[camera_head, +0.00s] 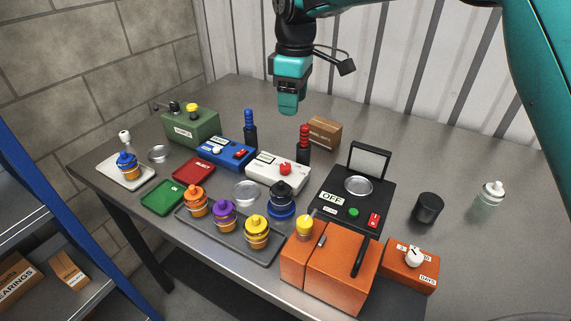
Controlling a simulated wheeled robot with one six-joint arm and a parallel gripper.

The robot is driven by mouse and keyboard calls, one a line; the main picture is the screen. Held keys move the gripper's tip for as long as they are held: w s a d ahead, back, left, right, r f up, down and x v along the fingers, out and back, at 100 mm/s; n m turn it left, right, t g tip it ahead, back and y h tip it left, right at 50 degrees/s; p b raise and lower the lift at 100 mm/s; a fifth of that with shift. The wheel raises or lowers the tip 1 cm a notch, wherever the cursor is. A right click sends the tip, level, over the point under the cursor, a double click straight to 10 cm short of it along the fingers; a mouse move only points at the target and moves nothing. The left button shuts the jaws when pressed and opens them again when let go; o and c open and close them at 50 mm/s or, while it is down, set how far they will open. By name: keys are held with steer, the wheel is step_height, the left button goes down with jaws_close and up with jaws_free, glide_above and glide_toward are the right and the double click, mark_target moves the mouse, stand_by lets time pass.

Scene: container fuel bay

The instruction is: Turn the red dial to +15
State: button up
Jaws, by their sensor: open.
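The red dial (285,168) sits on top of a white box (262,178) near the middle of the table. The marks around the dial are too small to read, so I cannot tell its setting. My gripper (288,108) hangs above the back of the table, higher than the dial and apart from it. It points down and is open, with nothing seen between its fingers. The fingers overlap in this view.
A red-ringed post (304,143) and a blue-ringed post (250,130) stand behind the white box. A blue box (222,153) is left of it. A black-capped jar (281,200) stands in front. A black scale (335,203) is to the right.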

mark_target(285, 166)
steer(key=shift+n, duration=0.4)
steer(key=f+p, duration=0.1)
steer(key=f, duration=0.5)
steer(key=w+a+f+p, duration=0.1)
steer(key=f, duration=0.6)
steer(key=w+f+p, duration=0.1)
steer(key=f+p, duration=0.1)
steer(key=f, duration=0.4)
steer(key=shift+w+a+f, duration=0.15)
steer(key=shift+w+a, duration=0.05)
steer(key=c, duration=0.9)
